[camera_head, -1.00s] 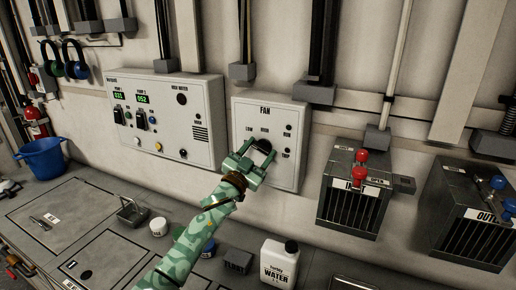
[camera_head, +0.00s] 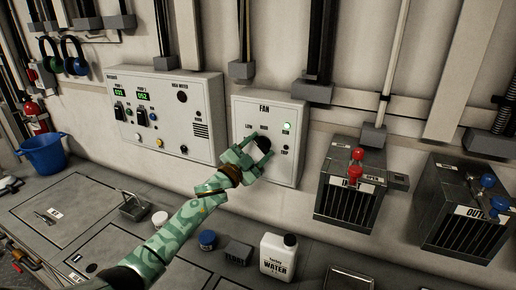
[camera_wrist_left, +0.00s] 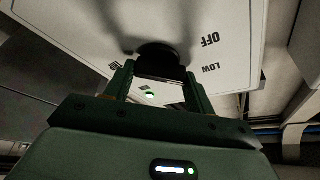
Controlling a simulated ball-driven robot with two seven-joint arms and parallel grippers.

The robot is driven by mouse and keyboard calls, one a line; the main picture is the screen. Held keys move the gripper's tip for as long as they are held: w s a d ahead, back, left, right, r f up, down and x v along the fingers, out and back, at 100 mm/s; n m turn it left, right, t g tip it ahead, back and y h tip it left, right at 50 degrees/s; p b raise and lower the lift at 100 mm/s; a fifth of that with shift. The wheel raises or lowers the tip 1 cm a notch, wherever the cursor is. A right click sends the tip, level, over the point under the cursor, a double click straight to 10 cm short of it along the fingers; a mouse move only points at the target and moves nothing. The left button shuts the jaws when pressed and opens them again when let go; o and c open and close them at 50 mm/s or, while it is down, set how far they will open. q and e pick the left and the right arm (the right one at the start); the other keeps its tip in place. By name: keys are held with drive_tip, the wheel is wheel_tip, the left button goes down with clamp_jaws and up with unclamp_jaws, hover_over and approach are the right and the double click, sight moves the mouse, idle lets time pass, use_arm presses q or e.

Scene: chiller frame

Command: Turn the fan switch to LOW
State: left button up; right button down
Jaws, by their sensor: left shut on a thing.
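The white FAN panel (camera_head: 270,108) is on the wall in the middle of the head view. Its dark round fan switch (camera_head: 263,143) is partly covered by my gripper. My green left gripper (camera_head: 253,152) is shut on this switch, one finger on each side. In the left wrist view, my left gripper (camera_wrist_left: 160,85) has its fingers around the dark switch (camera_wrist_left: 162,58). The OFF and LOW labels (camera_wrist_left: 209,68) show at the right there. A lamp on the panel glows green (camera_head: 286,128). The switch's pointer is hidden, so its setting is not readable. My right gripper is out of view.
A control box (camera_head: 170,125) with green displays is left of the panel. Valve boxes with red handles (camera_head: 355,170) and blue handles (camera_head: 488,181) are at the right.

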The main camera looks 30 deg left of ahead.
use_arm(q)
drive_tip(key=shift+f, duration=0.1)
drive_tip(key=o, duration=1)
drive_tip(key=shift+s, duration=0.1)
drive_tip(key=p+v, duration=0.1)
drive_tip(key=v, duration=1.5)
drive_tip(key=shift+s, duration=0.1)
